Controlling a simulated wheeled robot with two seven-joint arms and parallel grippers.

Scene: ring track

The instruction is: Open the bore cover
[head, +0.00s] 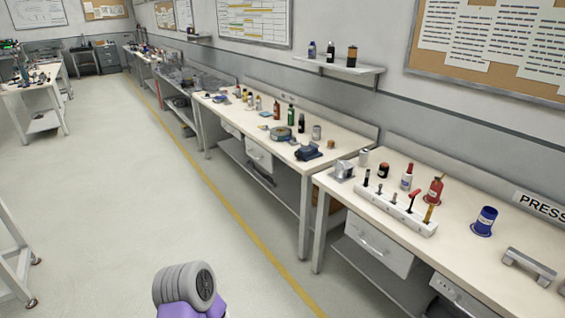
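I cannot make out a bore cover anywhere in the head view. It may be too small to tell, hidden or out of frame. Neither gripper shows. Only a purple and grey rounded part, seemingly of my own arm, shows at the bottom edge. The near workbench (460,222) at right and the bench behind it (342,142) carry small items, none clearly a bore cover.
A blue clamp-like tool (308,152) sits behind. The floor (130,190) at left is largely clear.

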